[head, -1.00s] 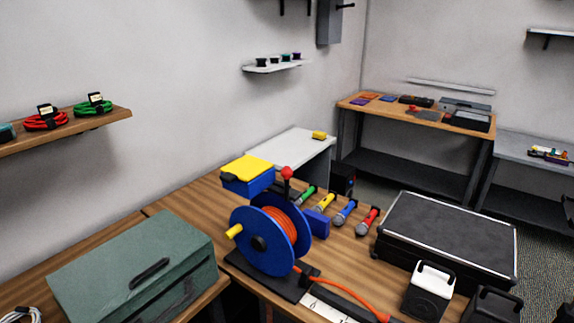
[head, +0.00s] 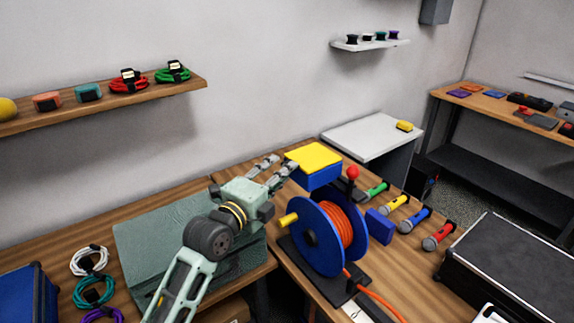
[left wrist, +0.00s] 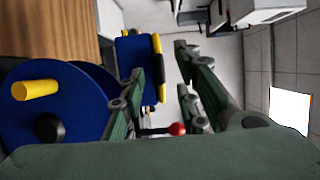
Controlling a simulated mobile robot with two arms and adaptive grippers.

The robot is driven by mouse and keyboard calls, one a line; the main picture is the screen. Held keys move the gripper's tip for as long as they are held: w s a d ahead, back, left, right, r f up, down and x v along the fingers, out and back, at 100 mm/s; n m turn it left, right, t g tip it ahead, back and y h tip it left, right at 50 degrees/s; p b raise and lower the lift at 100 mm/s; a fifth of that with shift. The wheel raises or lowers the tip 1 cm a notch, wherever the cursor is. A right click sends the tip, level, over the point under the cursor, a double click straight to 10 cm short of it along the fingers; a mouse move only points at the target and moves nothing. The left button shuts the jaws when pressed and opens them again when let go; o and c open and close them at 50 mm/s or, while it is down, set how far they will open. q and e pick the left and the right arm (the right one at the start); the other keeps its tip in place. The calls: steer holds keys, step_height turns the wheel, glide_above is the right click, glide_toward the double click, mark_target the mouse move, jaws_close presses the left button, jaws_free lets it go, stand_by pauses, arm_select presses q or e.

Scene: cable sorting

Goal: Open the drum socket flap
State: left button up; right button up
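The cable drum (head: 313,238) has blue discs, orange cable, a yellow crank knob and a red-ball lever. It stands on the bench. Its blue socket box (head: 318,177) is topped by a yellow flap (head: 314,156), which lies flat and closed. My left gripper (head: 285,163) is open and empty just left of the box, its fingertips close to the flap's left edge. In the left wrist view the blue box with yellow edges (left wrist: 136,62) shows beyond the spread fingers (left wrist: 160,75); I cannot tell whether they touch. My right gripper is not in view.
A green case (head: 140,235) lies under my left arm. Several microphones (head: 398,203) and a small blue block (head: 379,226) lie right of the drum. A black case (head: 515,255) is at the far right. A shelf (head: 180,88) with cable coils hangs above left.

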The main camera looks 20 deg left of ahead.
mark_target(308, 158)
arm_select(q)
steer(key=x, duration=0.2)
steer(key=shift+w+d, duration=0.15)
steer(key=shift+w, duration=0.2)
steer(key=shift+c, duration=0.6)
steer(key=shift+f, duration=0.1)
jaws_close()
